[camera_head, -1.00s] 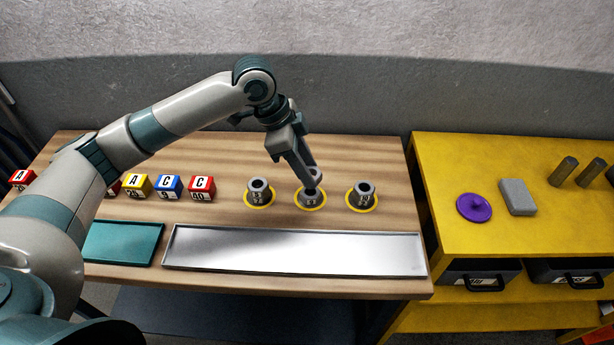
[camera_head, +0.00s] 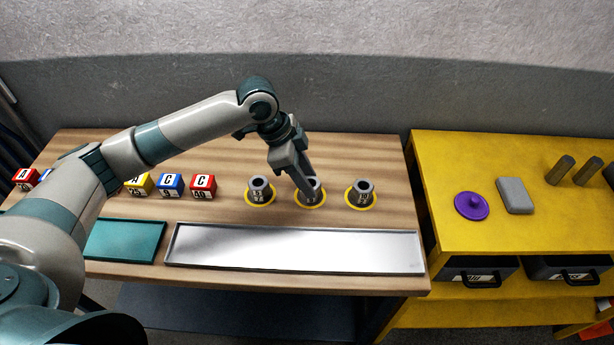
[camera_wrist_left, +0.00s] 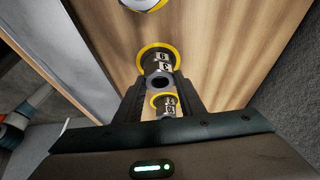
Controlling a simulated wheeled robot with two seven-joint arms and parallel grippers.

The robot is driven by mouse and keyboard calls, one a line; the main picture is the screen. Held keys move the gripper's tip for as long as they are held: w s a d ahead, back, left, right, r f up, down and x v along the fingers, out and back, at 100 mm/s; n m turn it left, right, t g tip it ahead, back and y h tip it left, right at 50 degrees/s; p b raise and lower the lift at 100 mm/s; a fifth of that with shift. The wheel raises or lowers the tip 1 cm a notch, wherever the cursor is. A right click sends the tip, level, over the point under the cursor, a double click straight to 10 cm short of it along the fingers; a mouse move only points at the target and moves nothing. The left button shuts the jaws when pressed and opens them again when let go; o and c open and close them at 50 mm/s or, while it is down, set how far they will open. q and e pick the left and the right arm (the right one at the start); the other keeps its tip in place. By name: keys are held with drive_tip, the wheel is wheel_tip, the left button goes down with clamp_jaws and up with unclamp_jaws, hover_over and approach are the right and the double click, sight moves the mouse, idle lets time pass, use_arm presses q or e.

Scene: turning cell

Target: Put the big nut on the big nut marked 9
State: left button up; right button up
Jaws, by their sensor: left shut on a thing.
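My left gripper (camera_head: 307,194) is shut on a grey big nut (camera_head: 317,183), low at the middle of three grey pieces standing in yellow rings. The held nut's open bore (camera_wrist_left: 160,81) shows between the fingers in the left wrist view. The middle piece (camera_head: 313,198) is partly hidden by the finger; its label is too small to read in the head view. In the left wrist view its pale labels (camera_wrist_left: 161,66) seem to show a 9 or 6. The nut looks lined up with it; I cannot tell whether it is fully seated. My right gripper is out of view.
Similar grey pieces stand left (camera_head: 260,187) and right (camera_head: 361,190) of the middle one, close by. A metal tray (camera_head: 300,250) and a teal tray (camera_head: 125,240) lie in front. Lettered cubes (camera_head: 171,185) stand left. A yellow bench (camera_head: 450,160) is at right.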

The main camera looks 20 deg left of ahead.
use_arm(q)
drive_tip(key=o, duration=1.2)
drive_tip(key=shift+f, duration=0.1)
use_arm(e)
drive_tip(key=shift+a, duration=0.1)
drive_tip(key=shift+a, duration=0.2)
use_arm(q)
drive_tip(key=shift+v, duration=0.85)
drive_tip(key=b+v, duration=0.2)
drive_tip(key=v, duration=0.8)
drive_tip(key=shift+a+r, duration=0.1)
drive_tip(key=shift+r, duration=0.15)
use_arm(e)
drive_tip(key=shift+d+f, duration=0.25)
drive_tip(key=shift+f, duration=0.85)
